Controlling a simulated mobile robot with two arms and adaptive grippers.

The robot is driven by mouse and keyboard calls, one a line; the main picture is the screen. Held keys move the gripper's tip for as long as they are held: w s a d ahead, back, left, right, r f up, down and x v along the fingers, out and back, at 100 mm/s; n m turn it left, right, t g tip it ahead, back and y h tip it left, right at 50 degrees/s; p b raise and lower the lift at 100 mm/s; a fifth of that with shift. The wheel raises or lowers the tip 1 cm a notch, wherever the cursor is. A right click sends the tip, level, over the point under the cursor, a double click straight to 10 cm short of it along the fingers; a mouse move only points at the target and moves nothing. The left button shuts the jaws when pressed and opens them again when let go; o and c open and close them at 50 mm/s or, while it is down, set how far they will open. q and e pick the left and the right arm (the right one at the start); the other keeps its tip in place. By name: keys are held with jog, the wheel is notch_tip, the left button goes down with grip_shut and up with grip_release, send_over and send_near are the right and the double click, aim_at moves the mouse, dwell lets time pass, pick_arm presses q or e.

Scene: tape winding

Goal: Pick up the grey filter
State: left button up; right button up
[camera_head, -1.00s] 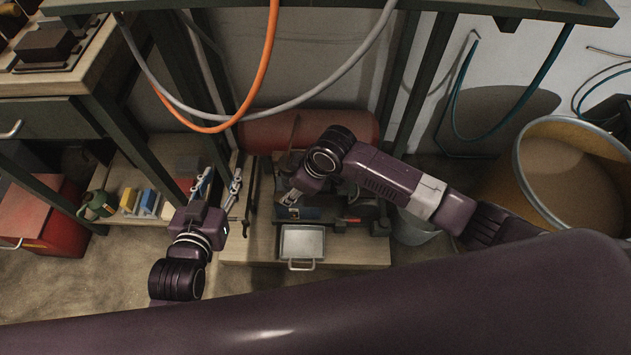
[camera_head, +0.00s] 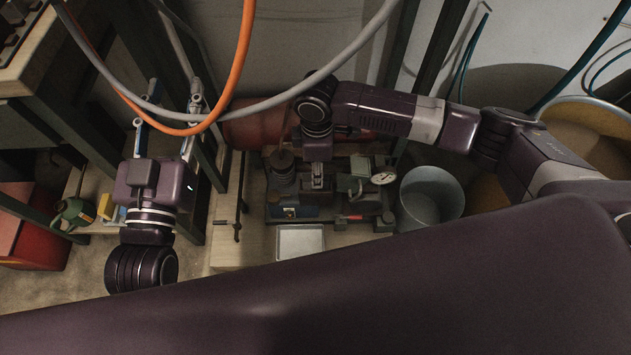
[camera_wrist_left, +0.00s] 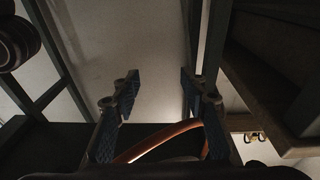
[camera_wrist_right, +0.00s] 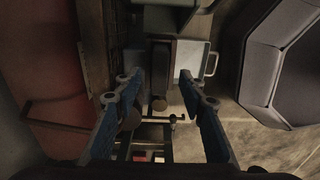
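No part is clearly recognisable as the grey filter. A dark grey, capped cylindrical part (camera_head: 283,172) stands at the left of the machine in the head view, and it may be the filter. My right gripper (camera_head: 318,182) points down over the machine, just right of that part. In the right wrist view my right gripper (camera_wrist_right: 162,88) has its fingers wide apart with nothing clamped. A dark upright part with a round brownish end (camera_wrist_right: 158,103) shows between and beyond them. My left gripper (camera_head: 166,128) is raised at the left, away from the machine; its fingers are apart and empty in the left wrist view (camera_wrist_left: 158,88).
A metal tray (camera_head: 300,241) lies before the machine, and a grey bucket (camera_head: 431,194) stands right of it. A round gauge (camera_head: 383,178) sits on the machine. Orange (camera_head: 236,75) and grey hoses hang in front. A red cylinder (camera_head: 245,130) lies behind.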

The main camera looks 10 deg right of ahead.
aim_at(307, 178)
notch_tip(307, 178, down, 2)
jog(key=shift+a+f+b, duration=0.1)
jog(key=shift+b, duration=0.6)
notch_tip(307, 178, down, 3)
jog(key=shift+r+b, duration=0.2)
jog(key=shift+b, duration=0.5)
jog(key=shift+f, duration=0.15)
pick_arm(q)
jog(key=s+r+t+h, duration=0.2)
jog(key=s+r+t, duration=0.5)
jog(key=r, duration=0.6)
jog(key=shift+a+t+h, duration=0.15)
jog(key=shift+t+h, duration=0.15)
jog(key=shift+h, duration=0.1)
jog(key=shift+s, duration=0.1)
pick_arm(e)
jog(key=shift+c, duration=0.4)
grip_shut()
